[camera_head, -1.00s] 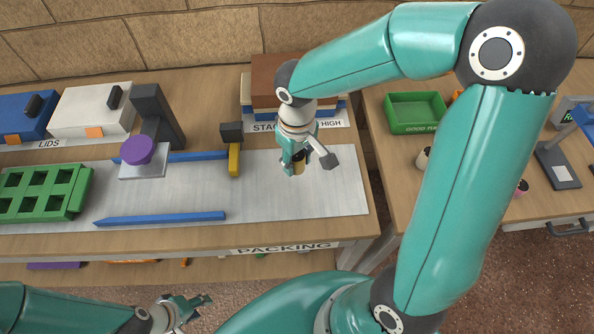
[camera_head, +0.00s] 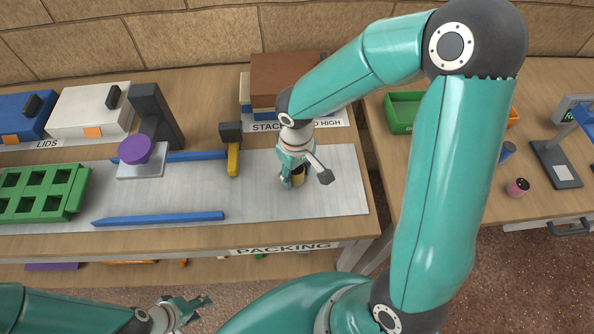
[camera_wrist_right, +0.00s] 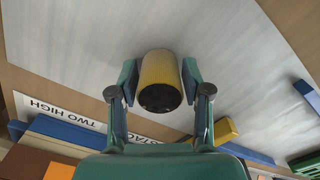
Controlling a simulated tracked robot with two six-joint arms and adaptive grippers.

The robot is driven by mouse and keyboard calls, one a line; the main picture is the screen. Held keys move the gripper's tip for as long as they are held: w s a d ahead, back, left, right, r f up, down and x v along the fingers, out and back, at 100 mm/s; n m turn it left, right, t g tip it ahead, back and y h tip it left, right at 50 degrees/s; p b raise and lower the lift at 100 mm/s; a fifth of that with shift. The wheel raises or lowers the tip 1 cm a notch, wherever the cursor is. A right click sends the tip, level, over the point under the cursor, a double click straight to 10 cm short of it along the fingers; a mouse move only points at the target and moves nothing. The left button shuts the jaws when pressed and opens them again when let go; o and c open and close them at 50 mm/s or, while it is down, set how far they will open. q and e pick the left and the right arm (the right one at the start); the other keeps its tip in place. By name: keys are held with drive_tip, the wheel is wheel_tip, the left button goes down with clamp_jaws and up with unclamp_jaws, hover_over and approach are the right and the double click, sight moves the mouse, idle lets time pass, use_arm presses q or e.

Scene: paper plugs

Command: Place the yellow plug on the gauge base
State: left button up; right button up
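The yellow plug (camera_head: 298,177) is a ribbed yellow cylinder with a dark end. It sits between the fingers of my right gripper (camera_head: 293,180), over the right part of the grey mat. In the right wrist view the plug (camera_wrist_right: 161,75) fills the gap between the two fingers (camera_wrist_right: 160,82), which appear to press on its sides. I cannot tell whether its lower end touches the mat. A light grey base (camera_head: 141,171) with a dark tilted post and a purple disc (camera_head: 135,149) stands left of the gripper; I cannot tell if this is the gauge base. My left gripper (camera_head: 192,308) is empty, low in the view.
Blue strips (camera_head: 160,218) lie on the mat (camera_head: 260,200). A green tray (camera_head: 45,190) is at left. Stacked boxes (camera_head: 285,80) stand behind. The mat's right end is clear.

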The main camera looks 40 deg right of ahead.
drive_tip(key=shift+o, duration=0.6)
